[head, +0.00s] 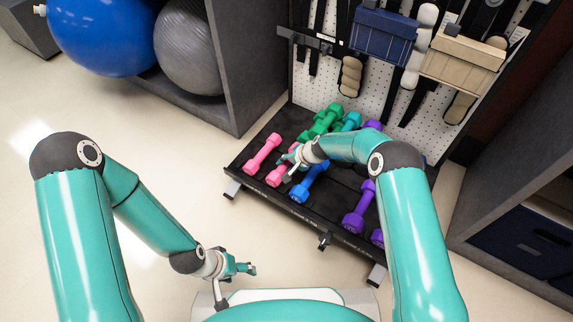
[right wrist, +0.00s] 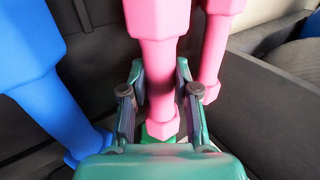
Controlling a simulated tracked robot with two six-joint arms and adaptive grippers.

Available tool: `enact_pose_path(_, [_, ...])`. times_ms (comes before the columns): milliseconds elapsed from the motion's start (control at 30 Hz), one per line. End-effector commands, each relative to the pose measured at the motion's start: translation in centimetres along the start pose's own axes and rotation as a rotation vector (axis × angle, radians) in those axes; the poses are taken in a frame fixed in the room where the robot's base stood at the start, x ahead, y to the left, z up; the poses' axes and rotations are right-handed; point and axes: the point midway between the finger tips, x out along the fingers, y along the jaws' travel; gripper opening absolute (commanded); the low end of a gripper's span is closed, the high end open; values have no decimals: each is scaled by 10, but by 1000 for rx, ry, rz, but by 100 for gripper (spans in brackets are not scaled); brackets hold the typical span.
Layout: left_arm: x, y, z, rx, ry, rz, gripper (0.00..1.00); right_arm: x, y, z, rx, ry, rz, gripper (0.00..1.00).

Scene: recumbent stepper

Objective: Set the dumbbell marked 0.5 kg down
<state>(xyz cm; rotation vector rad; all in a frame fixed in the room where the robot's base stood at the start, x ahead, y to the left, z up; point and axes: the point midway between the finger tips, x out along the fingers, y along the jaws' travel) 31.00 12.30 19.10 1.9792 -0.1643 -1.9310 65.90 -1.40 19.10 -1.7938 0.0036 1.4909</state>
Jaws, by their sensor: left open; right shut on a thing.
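Two pink dumbbells are in the head view. The nearer one (head: 276,178) is partly under my right gripper (head: 291,159); the other pink one (head: 262,152) lies to its left on the black rack tray (head: 256,189). In the right wrist view my right gripper (right wrist: 160,105) is shut on the handle of a pink dumbbell (right wrist: 160,65), with the second pink one (right wrist: 211,60) close beside it. I cannot read any weight marking, nor tell whether the held one touches the tray. My left gripper (head: 246,268) is open and empty, low over the floor.
A blue dumbbell (head: 310,183) lies right of the held one and shows large in the wrist view (right wrist: 45,70). Purple (head: 359,207), green (head: 322,122) and teal (head: 350,122) dumbbells share the tray. A pegboard (head: 375,88) rises behind.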

Motion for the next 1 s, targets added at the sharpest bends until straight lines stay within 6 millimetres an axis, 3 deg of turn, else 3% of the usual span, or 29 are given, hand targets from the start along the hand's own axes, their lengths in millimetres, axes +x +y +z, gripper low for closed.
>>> enact_pose_path(767, [0,0,0,0,0,0,67,9,5,-1,0,2,-2,0])
enact_pose_path(800, [0,0,0,0,0,0,67,9,5,-1,0,2,-2,36])
enact_pose_path(933, [0,0,0,0,0,0,67,9,6,-1,0,2,-1,58])
enact_pose_path(1000, [0,0,0,0,0,0,67,10,6,-1,0,1,-1,59])
